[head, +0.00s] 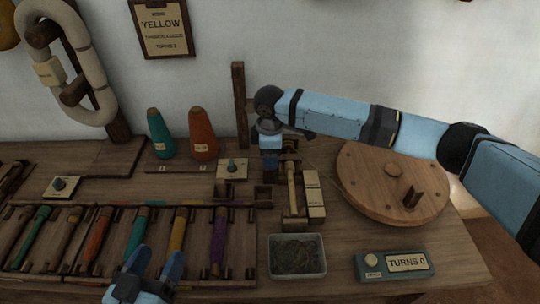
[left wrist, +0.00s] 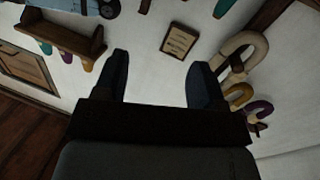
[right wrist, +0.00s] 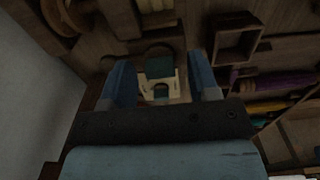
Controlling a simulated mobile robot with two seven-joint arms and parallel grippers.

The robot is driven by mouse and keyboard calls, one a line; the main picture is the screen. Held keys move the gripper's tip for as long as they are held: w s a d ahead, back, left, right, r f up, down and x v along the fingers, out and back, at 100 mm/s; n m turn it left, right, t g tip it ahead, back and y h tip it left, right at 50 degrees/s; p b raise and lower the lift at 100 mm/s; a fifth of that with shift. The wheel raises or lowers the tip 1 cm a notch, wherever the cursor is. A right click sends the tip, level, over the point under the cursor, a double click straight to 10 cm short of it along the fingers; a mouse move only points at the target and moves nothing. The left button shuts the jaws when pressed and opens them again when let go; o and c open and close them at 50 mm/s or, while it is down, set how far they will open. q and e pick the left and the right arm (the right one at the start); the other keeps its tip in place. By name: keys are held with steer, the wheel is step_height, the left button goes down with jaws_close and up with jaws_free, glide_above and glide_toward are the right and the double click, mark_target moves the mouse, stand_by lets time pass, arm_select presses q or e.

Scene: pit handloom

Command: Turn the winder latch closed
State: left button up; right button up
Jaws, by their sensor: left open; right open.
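The winder (head: 291,190), a wooden frame with a pale spindle and cream labels, stands on the bench right of centre in the head view. My right gripper (head: 271,160) points down at its back end. In the right wrist view the right gripper (right wrist: 163,85) is open, with a dark teal part (right wrist: 159,67) and a cream piece between its fingers. This part may be the latch; I cannot tell its angle, or whether the fingers touch it. My left gripper (head: 155,264) is open and empty over the front of the shuttle rack.
A grey tray (head: 297,256) is in front, a round wooden board (head: 360,184) to the right. The shuttle rack (head: 236,275) fills the left.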

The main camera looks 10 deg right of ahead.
steer(key=shift+c, duration=0.4)
steer(key=c, duration=0.8)
steer(key=shift+c, duration=0.2)
